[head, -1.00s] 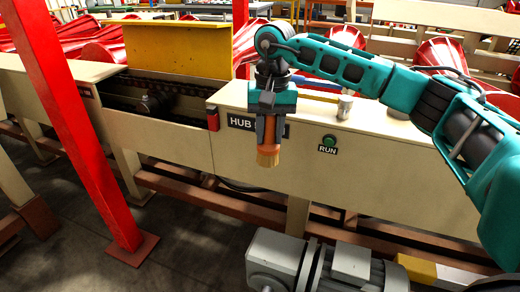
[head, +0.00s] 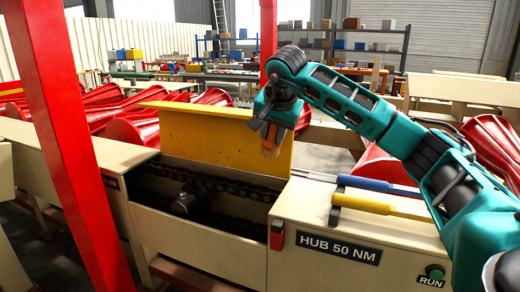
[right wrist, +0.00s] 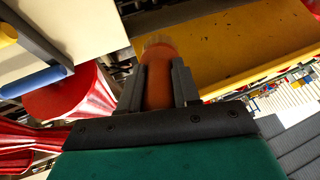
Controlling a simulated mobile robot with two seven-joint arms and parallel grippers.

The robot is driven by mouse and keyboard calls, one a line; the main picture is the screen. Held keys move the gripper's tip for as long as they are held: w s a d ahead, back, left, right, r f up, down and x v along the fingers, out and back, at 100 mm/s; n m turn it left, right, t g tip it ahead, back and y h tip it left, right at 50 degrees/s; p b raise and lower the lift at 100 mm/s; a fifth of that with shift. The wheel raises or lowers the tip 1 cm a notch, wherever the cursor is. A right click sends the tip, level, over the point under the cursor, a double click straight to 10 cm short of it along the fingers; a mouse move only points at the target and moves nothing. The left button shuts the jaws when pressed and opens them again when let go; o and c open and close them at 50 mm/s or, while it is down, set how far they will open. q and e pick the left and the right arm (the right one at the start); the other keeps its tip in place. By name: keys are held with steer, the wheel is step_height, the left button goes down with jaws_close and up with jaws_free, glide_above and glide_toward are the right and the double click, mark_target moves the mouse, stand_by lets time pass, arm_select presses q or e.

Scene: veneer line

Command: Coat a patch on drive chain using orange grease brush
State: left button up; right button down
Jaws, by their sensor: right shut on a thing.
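My right gripper (head: 271,122) is shut on the orange grease brush (head: 273,141), which points downward with pale bristles at its lower end. In the right wrist view the brush's orange handle (right wrist: 157,88) sits between the two dark fingers, with the bristles (right wrist: 157,43) beyond them. The drive chain (head: 215,184) is dark and runs inside an open housing at the centre left, below the brush. The brush is clear of the chain, in front of the raised yellow guard in the picture. My left gripper is not in view.
The yellow guard (head: 225,137) stands upright behind the chain opening. A red post (head: 68,140) rises at left. Blue-handled (head: 378,185) and yellow-handled (head: 385,204) tools lie on the cabinet top, right. The RUN button (head: 434,271) is on the cabinet front. Red cones lie behind.

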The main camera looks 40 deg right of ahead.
mark_target(272, 144)
steer(key=shift+w+d+r, duration=0.2)
steer(key=shift+w+r, duration=0.2)
steer(key=shift+w, duration=0.2)
steer(key=shift+s+f+b, duration=0.15)
steer(key=shift+f+b, duration=0.3)
steer(key=shift+f, duration=0.4)
step_height(272, 144, down, 3)
steer(key=b, duration=0.3)
steer(key=shift+f, duration=0.15)
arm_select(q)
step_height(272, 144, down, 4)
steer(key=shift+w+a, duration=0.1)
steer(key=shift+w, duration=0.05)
